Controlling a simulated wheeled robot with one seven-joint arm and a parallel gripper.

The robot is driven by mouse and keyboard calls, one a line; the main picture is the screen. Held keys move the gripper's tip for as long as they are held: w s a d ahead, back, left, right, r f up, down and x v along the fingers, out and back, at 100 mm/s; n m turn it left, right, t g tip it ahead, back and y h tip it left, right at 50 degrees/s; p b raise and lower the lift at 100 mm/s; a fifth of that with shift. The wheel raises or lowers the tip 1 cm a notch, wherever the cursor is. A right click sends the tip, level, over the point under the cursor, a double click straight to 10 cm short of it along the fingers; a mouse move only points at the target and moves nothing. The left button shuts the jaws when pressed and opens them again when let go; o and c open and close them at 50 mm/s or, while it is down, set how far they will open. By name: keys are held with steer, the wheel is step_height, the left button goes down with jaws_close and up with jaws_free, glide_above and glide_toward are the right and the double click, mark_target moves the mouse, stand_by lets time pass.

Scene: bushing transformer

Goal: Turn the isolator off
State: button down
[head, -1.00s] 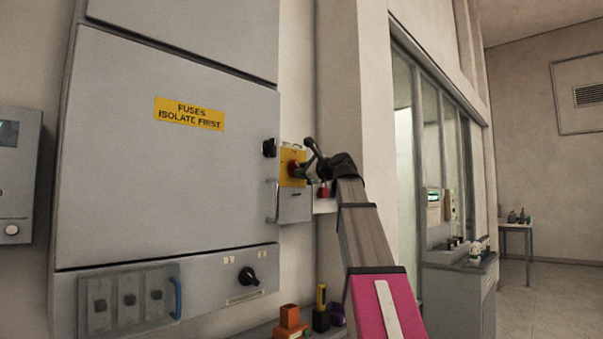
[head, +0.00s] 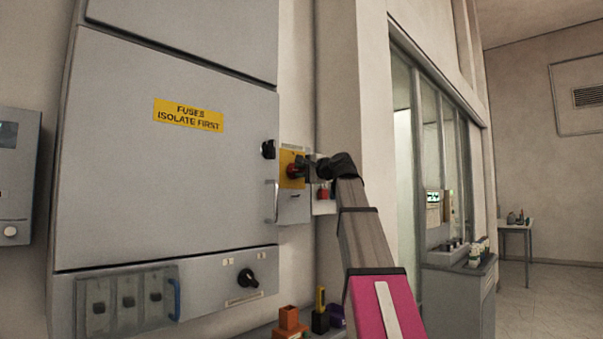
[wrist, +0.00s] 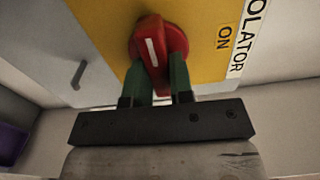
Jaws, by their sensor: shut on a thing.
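The isolator (head: 291,169) is a yellow plate with a red rotary knob (wrist: 150,48), on the wall to the right of the grey cabinet. The knob's white line runs nearly upright in that picture, while the ON label (wrist: 224,37) lies to the right of the knob. My gripper (wrist: 158,75) is shut on the knob, one green finger on each side. In the head view my gripper (head: 302,169) partly covers the knob.
The grey cabinet (head: 165,200) with a yellow "Fuses isolate first" label (head: 188,114) stands left of the isolator. A black rotary knob (head: 248,278) sits on its lower panel. A small red padlock-like thing (head: 323,192) is right of the isolator. Small items stand on a ledge below.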

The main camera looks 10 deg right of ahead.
stand_by(0.6)
steer(key=c, duration=1)
jaws_free()
steer(key=shift+s, duration=0.1)
steer(key=v, duration=1)
steer(key=shift+s+d, duration=0.2)
steer(key=shift+s, duration=0.1)
